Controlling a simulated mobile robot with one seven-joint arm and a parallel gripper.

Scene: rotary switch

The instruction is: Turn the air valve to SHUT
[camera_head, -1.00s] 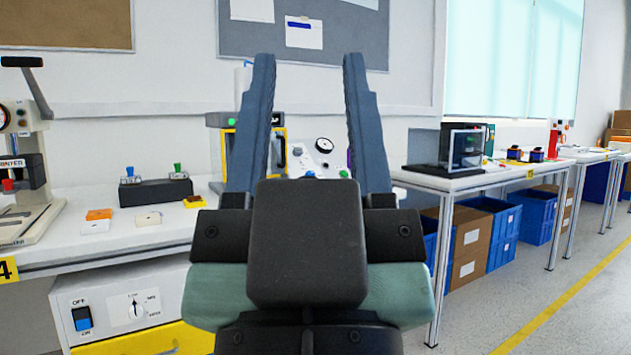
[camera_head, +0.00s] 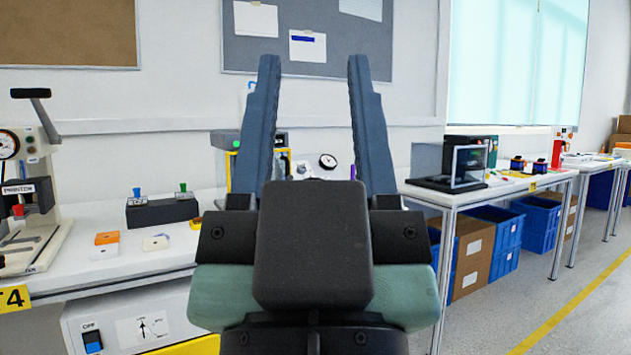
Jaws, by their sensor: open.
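I cannot tell for sure which control is the air valve. A white panel with a round pressure gauge (camera_head: 327,161) stands on the bench behind my gripper, and my gripper hides its lower part. A white box under the bench has a rotary dial (camera_head: 141,328) with a dark pointer directed about upward; its lettering is too small to read. My gripper (camera_head: 314,64) is open and empty, with its two blue-grey fingers raised and spread in front of the bench. It appears apart from both controls.
A rocker switch (camera_head: 92,341) sits left of the dial. A lever press (camera_head: 28,190) stands on the bench (camera_head: 75,277) at left, near a dark block with coloured toggles (camera_head: 162,209). Another table (camera_head: 450,194) stands at right, with blue bins (camera_head: 506,258) beneath. Floor at right is clear.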

